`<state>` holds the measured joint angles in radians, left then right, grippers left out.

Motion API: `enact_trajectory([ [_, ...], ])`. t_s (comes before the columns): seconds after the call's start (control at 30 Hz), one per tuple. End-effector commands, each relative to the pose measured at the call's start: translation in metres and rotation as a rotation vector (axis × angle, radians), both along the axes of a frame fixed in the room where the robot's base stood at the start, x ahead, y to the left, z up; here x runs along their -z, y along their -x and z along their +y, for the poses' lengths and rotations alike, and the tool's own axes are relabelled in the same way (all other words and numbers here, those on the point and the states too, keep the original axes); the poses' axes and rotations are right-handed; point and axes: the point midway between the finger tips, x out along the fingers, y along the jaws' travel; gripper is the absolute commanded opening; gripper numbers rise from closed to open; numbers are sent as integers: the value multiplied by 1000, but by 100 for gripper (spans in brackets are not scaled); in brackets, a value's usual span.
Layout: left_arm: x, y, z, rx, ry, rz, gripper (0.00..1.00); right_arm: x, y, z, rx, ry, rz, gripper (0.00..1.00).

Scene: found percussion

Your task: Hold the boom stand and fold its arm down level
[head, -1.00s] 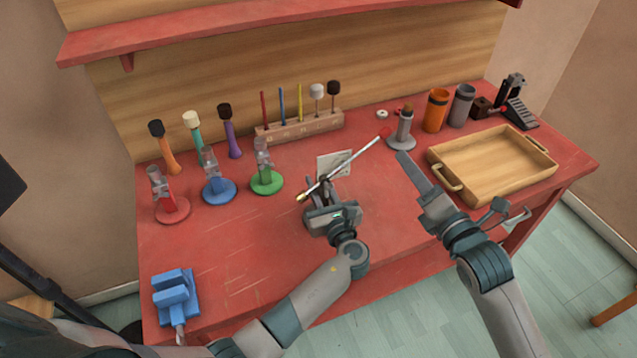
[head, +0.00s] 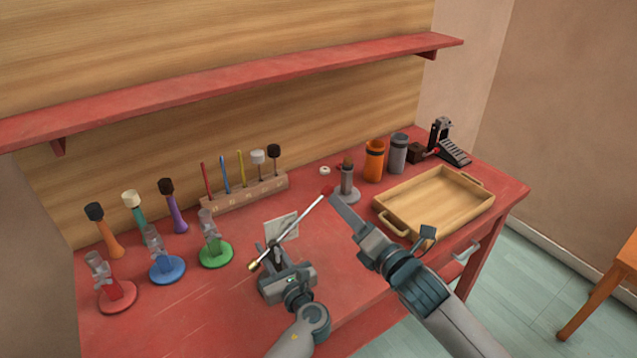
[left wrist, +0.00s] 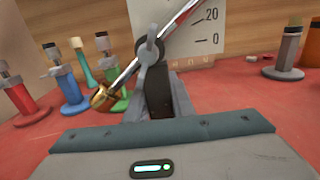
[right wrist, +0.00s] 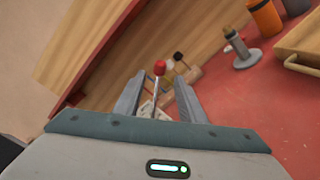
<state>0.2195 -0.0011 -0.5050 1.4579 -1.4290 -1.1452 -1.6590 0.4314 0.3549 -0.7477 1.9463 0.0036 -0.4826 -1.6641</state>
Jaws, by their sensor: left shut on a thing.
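The boom stand's thin silver arm (head: 296,225) slopes up from a brass weight (head: 253,266) to a red tip (head: 327,191). In the left wrist view, the arm (left wrist: 125,75) crosses a grey wing-nut pivot (left wrist: 150,50) on a dark post (left wrist: 158,92). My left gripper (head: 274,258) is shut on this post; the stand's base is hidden. My right gripper (head: 336,203) is open beside the red tip. In the right wrist view, the red tip (right wrist: 160,67) shows between the spread fingers, apparently untouched. A card (left wrist: 205,25) marked 0 and 20 stands behind the arm.
A wooden tray (head: 436,200) lies to the right. A grey stand (head: 347,185) is close behind the red tip, with orange (head: 374,160) and grey (head: 398,153) cups beyond. Several coloured stands and shakers fill the left; a stick rack (head: 245,192) stands behind. The table's front is clear.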

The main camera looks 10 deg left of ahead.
Motion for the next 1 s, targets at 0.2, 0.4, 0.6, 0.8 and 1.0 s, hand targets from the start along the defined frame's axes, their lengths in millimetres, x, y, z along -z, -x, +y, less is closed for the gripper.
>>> enact_trajectory([
  [0.2,0,0,0,0,0,0,0,-1,-9,6,1,-1,0,37],
  [0.4,0,0,0,0,0,0,0,-1,-29,22,0,-2,-1,37],
  [0.6,0,0,0,0,-1,-1,0,-1,-56,42,0,-2,0,37],
  [0.8,0,0,0,0,-1,-1,0,-1,-80,60,-1,-2,1,37],
  [1.0,0,0,0,0,-1,-1,0,-1,-93,69,0,0,0,37],
])
